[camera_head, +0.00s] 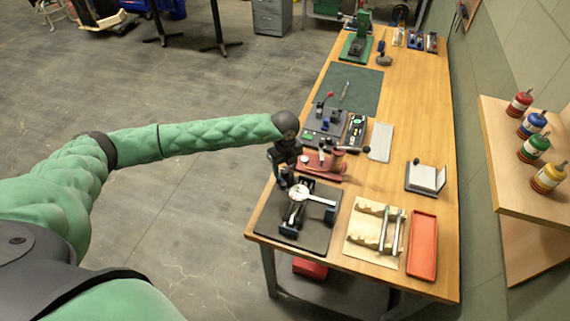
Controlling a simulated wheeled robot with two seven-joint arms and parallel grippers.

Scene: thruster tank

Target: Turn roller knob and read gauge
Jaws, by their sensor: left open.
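My left gripper (285,184) is at the end of the green arm, pointing down just up and left of the dial. It is open, and its fingers are small and dark. I cannot tell whether it touches the fixture. The roller knob is not clear; the gripper may hide it.
A red device (327,169) stands close behind the gripper. A wooden holder with metal rods (385,230) and a red tray (423,245) lie to the right. Control boxes (325,130) and a green mat (352,88) are farther back. Bottles stand on the wall shelf (520,185).

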